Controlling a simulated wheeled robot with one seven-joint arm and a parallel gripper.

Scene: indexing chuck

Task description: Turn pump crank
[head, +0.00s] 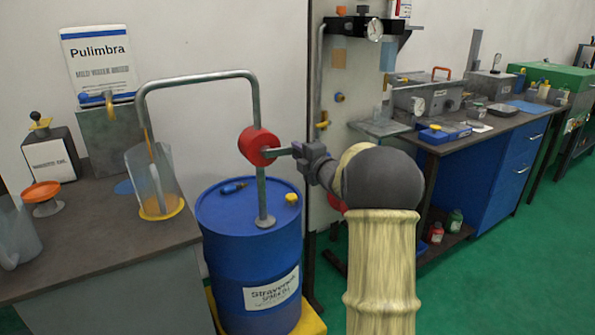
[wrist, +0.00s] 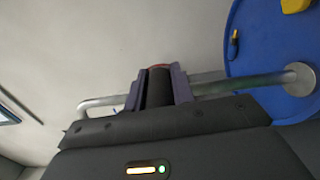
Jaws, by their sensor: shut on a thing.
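The drum pump has a red round body (head: 259,147) on a grey pipe (head: 262,195) that rises from a blue drum (head: 249,225). A short crank arm (head: 284,151) points right from the red body. My gripper (head: 305,155) is shut on the crank handle, right of the pump. The grip itself is mostly hidden by the fingers in the head view. In the wrist view a dark cylindrical handle (wrist: 159,88) lies between the two fingers, with a sliver of red behind it. The pump's pipe bends over to the left and down into a clear jug (head: 153,182).
The jug stands on a bench (head: 95,240) left of the drum, near an orange dish (head: 41,193). A blue tool (head: 233,187) and a yellow cap (head: 291,199) are on the drum top. A workbench (head: 500,160) stands at the right.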

